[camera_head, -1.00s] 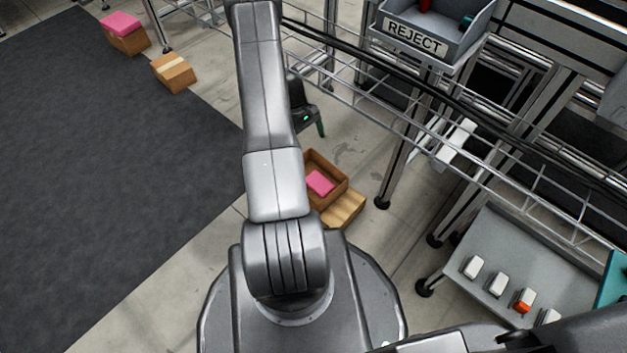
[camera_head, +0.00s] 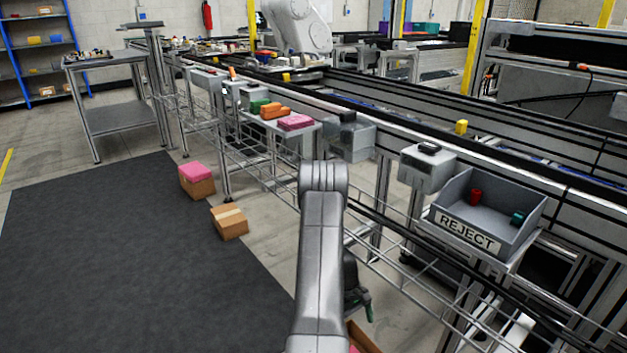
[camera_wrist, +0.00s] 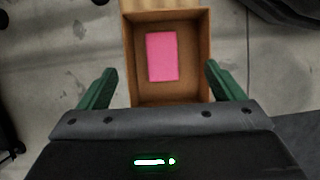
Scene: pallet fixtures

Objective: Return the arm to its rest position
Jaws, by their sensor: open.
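My arm stands raised in the middle of the head view, bent at the elbow. My gripper (camera_head: 366,303) shows partly behind the forearm, hanging low over the floor. In the wrist view my gripper (camera_wrist: 162,88) has its two green fingers spread wide with nothing between them. An open cardboard box (camera_wrist: 130,50) lies on the floor beyond the fingertips. A pink block (camera_wrist: 162,56) lies inside it. A corner of that box also shows at the bottom edge of the head view (camera_head: 362,338).
A grey REJECT bin (camera_head: 468,243) with a red and a teal item stands at the right. A wire-tray rail (camera_head: 400,271) runs beside my arm.

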